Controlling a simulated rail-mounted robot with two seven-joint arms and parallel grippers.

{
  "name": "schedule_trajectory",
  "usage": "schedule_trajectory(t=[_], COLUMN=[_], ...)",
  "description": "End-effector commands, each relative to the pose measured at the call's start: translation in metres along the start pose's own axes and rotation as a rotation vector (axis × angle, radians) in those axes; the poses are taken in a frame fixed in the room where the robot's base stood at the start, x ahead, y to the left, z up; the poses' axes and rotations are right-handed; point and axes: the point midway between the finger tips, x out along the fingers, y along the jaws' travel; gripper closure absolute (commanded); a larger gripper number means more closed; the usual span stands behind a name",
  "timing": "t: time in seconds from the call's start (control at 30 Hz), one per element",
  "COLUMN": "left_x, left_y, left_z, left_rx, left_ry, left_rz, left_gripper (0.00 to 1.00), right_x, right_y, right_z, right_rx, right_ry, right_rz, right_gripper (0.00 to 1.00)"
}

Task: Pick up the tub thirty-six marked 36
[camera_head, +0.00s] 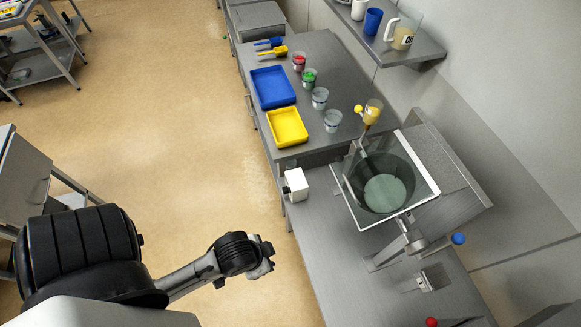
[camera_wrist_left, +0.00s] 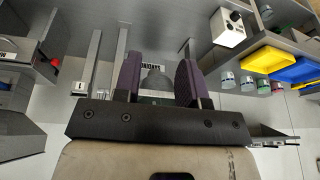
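I cannot make out a tub with a readable 36 in either view. Several small clear tubs stand in a row on the counter in the head view: one with red content (camera_head: 299,62), one with green (camera_head: 309,78) and two pale ones (camera_head: 320,98) (camera_head: 332,121). The row also shows at the right of the left wrist view (camera_wrist_left: 247,83), too small to read. My left gripper (camera_wrist_left: 160,68) is open, its two dark purple fingers apart; a grey rounded shape shows beyond the gap. In the head view my left arm ends over the floor, left of the counter. My right gripper is out of view.
A blue tray (camera_head: 273,87) and a yellow tray (camera_head: 287,127) lie beside the tubs. A glass-sided hood (camera_head: 345,185) with a dark round vessel (camera_head: 382,182) stands nearer. A white box (camera_head: 296,184) sits at the counter edge. A wall shelf (camera_head: 407,52) holds a jug (camera_head: 403,31). The floor is clear.

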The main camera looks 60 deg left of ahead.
Motion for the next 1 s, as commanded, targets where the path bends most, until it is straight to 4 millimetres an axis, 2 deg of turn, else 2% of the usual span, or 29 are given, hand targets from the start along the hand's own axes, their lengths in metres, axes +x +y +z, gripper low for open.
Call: schedule_trajectory(t=[0.17,0.8,1.0], left_x=[0.0000,-0.0001,0.0000], left_y=[0.0001,0.0039,0.0028], left_z=[0.0001,-0.0007,-0.0004], left_rx=[-0.001,-0.013,-0.009], left_ry=[0.000,0.002,0.001], left_rz=[0.000,0.010,0.007], left_gripper=[0.61,0.00,0.00], right_x=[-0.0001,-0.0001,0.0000], right_y=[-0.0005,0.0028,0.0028], right_z=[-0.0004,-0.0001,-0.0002], right_rx=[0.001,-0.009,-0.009], right_ry=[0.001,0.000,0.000], right_rz=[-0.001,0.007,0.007], right_gripper=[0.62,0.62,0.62])
